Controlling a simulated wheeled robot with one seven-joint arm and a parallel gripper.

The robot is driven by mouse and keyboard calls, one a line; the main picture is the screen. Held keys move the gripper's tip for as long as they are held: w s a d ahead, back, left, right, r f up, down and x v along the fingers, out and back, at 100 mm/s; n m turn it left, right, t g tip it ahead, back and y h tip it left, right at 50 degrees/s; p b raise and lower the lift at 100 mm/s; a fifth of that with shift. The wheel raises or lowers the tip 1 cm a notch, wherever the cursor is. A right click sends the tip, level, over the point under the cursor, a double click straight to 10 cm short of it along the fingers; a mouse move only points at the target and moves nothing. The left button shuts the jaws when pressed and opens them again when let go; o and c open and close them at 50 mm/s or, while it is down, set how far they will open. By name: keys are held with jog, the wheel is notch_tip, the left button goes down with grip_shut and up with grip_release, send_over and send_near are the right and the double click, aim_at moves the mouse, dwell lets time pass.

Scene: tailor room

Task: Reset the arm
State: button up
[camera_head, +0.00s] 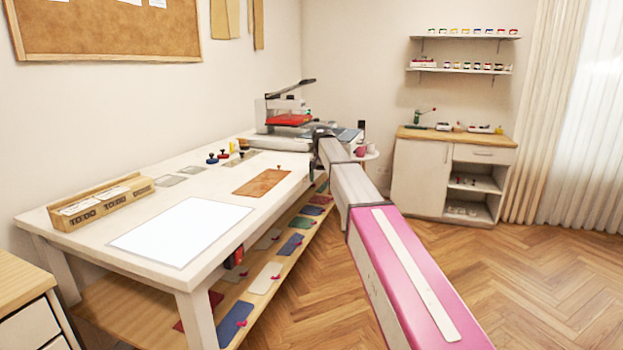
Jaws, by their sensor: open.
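My arm stretches from the lower right, over the floor along the table's right side, to the far end of the white work table (150,205). There it bends left, low over the tabletop. My gripper (244,143) is small and far off at the end of that bend, in front of the heat press (288,112) with its red plate. It is open and I see nothing held in it. Its fingers are too small to make out well.
A TO DO box (100,203), a white sheet (182,232), a brown leather piece (262,182) and small stamps (217,157) lie on the table. A lower shelf (130,310) holds coloured pieces. A cabinet (420,178) stands behind. The wooden floor (520,270) at right is clear.

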jog(key=s+d+f+n, duration=0.1)
jog(key=s+d+f, duration=0.3)
jog(key=s+f, duration=0.5)
jog(key=s+d+f, duration=0.5)
jog(key=s+f, duration=0.4)
jog(key=f, duration=0.1)
jog(key=s+d+f, duration=0.2)
jog(key=s+f, duration=0.1)
jog(key=s, duration=0.4)
jog(key=s+d+f, duration=0.2)
jog(key=s+f, duration=0.2)
jog(key=s, duration=0.3)
jog(key=s+d+f+n, duration=0.1)
jog(key=s+f, duration=0.3)
jog(key=s, duration=0.4)
jog(key=shift+d+f, duration=0.2)
jog(key=shift+d, duration=0.2)
